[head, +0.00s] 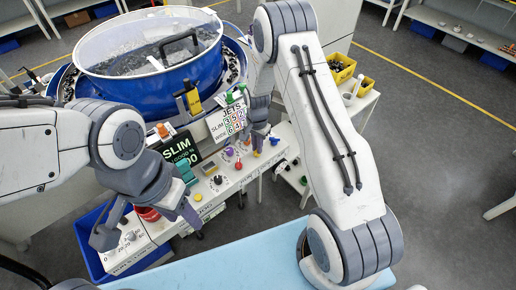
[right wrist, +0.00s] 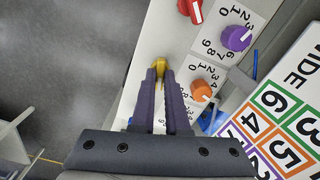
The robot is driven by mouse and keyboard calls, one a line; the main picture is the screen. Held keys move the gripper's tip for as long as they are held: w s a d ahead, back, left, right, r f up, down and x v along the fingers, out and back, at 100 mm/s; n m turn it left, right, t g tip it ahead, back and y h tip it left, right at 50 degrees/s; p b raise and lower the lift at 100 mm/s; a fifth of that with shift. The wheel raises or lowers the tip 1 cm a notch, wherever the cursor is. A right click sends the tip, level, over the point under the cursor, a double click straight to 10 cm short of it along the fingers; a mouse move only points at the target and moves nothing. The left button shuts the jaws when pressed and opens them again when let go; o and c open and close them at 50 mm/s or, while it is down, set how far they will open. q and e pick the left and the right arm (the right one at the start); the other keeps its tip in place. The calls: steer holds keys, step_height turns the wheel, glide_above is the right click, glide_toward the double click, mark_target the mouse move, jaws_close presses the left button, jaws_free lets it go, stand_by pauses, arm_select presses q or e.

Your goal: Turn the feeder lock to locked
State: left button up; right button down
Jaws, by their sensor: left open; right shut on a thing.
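My right gripper (right wrist: 161,78) is shut on a small yellow knob (right wrist: 159,65) at the edge of the white control panel in the right wrist view. In the head view my right gripper (head: 257,143) is at the panel's right end, partly behind the arm. I cannot tell the knob's turn position or read a lock label beside it. My left gripper (head: 149,222) is open and empty at the panel's left end, around or just above a red button (head: 147,213).
The panel carries a purple knob (right wrist: 235,38), an orange knob (right wrist: 201,91) and a red knob (right wrist: 191,9) near my right gripper. A number card (right wrist: 285,125) stands beside them. The blue feeder bowl (head: 190,78) is behind. A pale blue surface (head: 215,268) lies in front.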

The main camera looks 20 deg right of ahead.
steer(key=m+b, duration=0.2)
steer(key=m, duration=0.4)
steer(key=shift+a+m, duration=0.1)
steer(key=shift+m, duration=0.2)
steer(key=m+b, duration=0.1)
steer(key=m, duration=0.3)
steer(key=shift+w, duration=0.1)
steer(key=shift+m+b, duration=0.35)
steer(key=shift+m, duration=0.45)
steer(key=shift+w+r, duration=0.1)
steer(key=c, duration=0.9)
jaws_free()
steer(key=shift+a, duration=0.1)
